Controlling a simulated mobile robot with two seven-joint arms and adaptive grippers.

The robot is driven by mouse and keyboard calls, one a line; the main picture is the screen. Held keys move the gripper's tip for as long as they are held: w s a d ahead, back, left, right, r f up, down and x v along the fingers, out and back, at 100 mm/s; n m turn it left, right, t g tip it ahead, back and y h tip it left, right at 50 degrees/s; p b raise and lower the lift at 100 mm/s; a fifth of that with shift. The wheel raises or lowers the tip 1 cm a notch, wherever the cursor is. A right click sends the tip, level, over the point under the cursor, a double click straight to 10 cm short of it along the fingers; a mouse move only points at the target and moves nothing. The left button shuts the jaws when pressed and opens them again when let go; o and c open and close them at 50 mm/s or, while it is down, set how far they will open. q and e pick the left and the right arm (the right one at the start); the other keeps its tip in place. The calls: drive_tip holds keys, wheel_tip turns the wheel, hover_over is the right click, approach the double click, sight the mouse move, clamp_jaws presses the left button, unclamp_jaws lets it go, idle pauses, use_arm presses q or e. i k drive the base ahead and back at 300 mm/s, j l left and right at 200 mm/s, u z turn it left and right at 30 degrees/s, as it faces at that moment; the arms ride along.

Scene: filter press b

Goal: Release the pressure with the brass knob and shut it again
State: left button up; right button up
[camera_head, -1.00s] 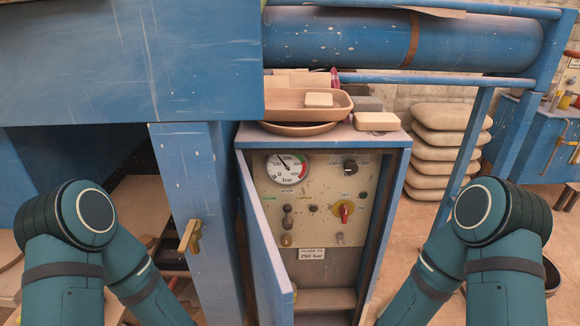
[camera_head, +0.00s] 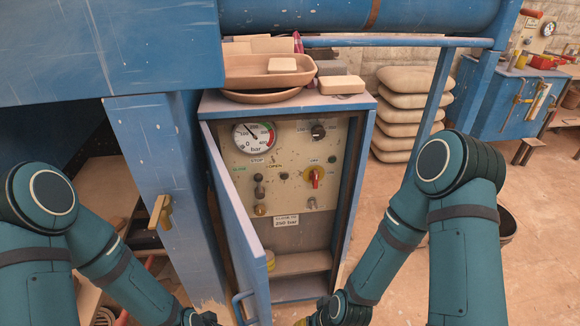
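A small round brass knob (camera_head: 261,210) sits low on the left of the beige control panel (camera_head: 290,215), inside the open blue cabinet. Above it are dark fittings, and at the upper left is a round pressure gauge (camera_head: 254,136) marked in bar. The gauge needle points to the upper left, but its exact reading is too small to tell. My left gripper (camera_head: 203,319) is at the bottom edge, left of the cabinet door and mostly cut off. My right gripper (camera_head: 308,321) is at the bottom edge below the cabinet, also cut off. Both are well below the knob and apart from it.
The blue cabinet door (camera_head: 235,220) stands open to the left, with a handle (camera_head: 243,307) low on its edge. Trays (camera_head: 268,72) rest on the cabinet.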

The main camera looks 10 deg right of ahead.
sight(260, 210)
drive_tip(key=l+u, duration=0.25)
drive_tip(key=u, duration=0.15)
drive_tip(key=l+u, duration=0.55)
drive_tip(key=u, duration=0.3)
